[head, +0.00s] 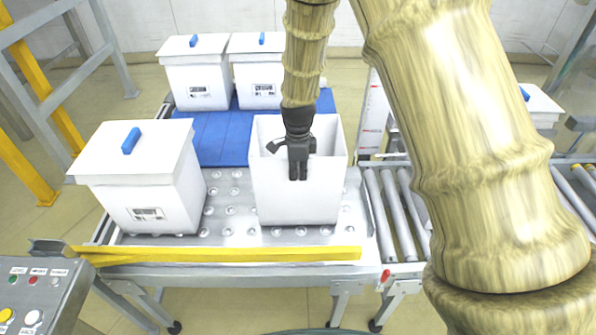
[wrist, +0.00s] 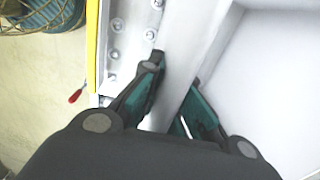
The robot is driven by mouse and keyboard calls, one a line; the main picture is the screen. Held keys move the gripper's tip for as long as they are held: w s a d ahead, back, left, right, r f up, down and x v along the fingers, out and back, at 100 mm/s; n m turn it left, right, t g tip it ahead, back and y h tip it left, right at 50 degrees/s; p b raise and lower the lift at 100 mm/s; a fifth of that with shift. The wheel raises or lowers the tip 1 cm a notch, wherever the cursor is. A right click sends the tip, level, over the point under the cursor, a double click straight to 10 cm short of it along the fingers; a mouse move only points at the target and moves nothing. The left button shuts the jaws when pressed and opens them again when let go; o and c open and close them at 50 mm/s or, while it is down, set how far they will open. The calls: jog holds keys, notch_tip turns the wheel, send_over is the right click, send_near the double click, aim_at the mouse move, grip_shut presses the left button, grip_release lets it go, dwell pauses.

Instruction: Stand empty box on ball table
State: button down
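The empty box (head: 295,200) is white, open-topped and upright in the middle of the ball table (head: 215,222). Whether its base touches the table cannot be told for certain. My gripper (head: 298,177) points down at the box's front wall. In the wrist view my gripper (wrist: 176,88) has one dark finger with a teal pad on each side of the box wall (wrist: 176,95), and looks shut on it. The pale inside of the box (wrist: 265,80) fills the right of that view. The pad contact is partly hidden.
A lidded white box (head: 145,180) stands close on the left. Two more lidded boxes (head: 195,75) stand behind, by a blue surface (head: 215,135). Rollers (head: 395,210) adjoin on the right. A yellow strip (head: 220,254) edges the front. A control panel (head: 40,295) is front left.

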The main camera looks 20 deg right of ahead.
jog(key=c, duration=1.6)
grip_release()
jog(key=shift+f, duration=0.1)
jog(key=shift+c, duration=0.2)
jog(key=shift+s+r+b, duration=0.1)
jog(key=shift+r+b, duration=1.6)
jog(key=shift+r, duration=4.45)
jog(key=shift+s, duration=0.1)
